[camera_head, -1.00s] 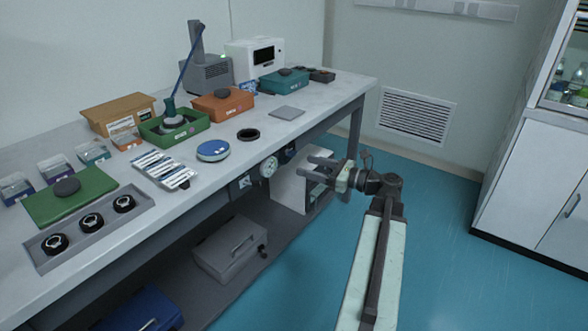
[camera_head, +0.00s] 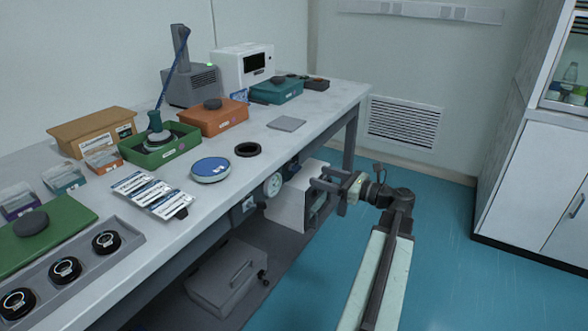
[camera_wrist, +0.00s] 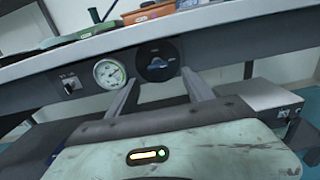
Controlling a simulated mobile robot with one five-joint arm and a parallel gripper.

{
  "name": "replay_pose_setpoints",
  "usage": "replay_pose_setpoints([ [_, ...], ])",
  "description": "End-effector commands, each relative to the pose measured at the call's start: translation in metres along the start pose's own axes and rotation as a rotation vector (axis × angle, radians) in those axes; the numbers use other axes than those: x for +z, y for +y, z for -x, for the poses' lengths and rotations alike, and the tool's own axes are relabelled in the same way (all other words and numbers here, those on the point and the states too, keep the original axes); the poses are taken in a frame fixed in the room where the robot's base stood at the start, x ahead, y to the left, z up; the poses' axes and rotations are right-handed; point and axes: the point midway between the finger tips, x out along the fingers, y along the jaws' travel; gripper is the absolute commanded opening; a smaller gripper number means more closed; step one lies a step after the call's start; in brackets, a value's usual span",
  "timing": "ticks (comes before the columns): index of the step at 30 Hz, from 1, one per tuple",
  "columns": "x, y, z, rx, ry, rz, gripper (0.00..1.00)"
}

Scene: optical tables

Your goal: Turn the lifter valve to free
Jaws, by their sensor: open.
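The valve is a dark round knob (camera_wrist: 157,60) on the front panel under the bench top, just right of a white dial gauge (camera_wrist: 109,72). In the head view, the dark valve (camera_head: 290,168) shows right of the gauge (camera_head: 273,185), partly in shadow. My gripper (camera_head: 316,185) is open and empty, close to the panel with its fingers pointing at it. In the wrist view, the two fingers of my gripper (camera_wrist: 160,84) straddle the area just below the knob, apart from it as far as I can tell. The knob's markings are too small to read.
A small switch (camera_wrist: 70,86) sits left of the gauge. The bench top (camera_head: 235,175) overhangs the panel and carries boxes, trays and a blue disc (camera_head: 210,169). A grey case (camera_head: 228,277) stands below. Blue floor (camera_head: 300,290) is free to the right.

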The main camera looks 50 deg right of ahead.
Motion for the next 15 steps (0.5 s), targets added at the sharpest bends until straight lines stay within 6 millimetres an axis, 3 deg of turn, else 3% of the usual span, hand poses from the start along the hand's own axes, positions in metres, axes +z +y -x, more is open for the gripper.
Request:
replay_pose_setpoints([
  [9,0.0,0.007,-0.065,0.02,0.0,0.0,0.6],
  [15,0.0,0.01,-0.086,0.022,0.0,0.0,0.6],
])
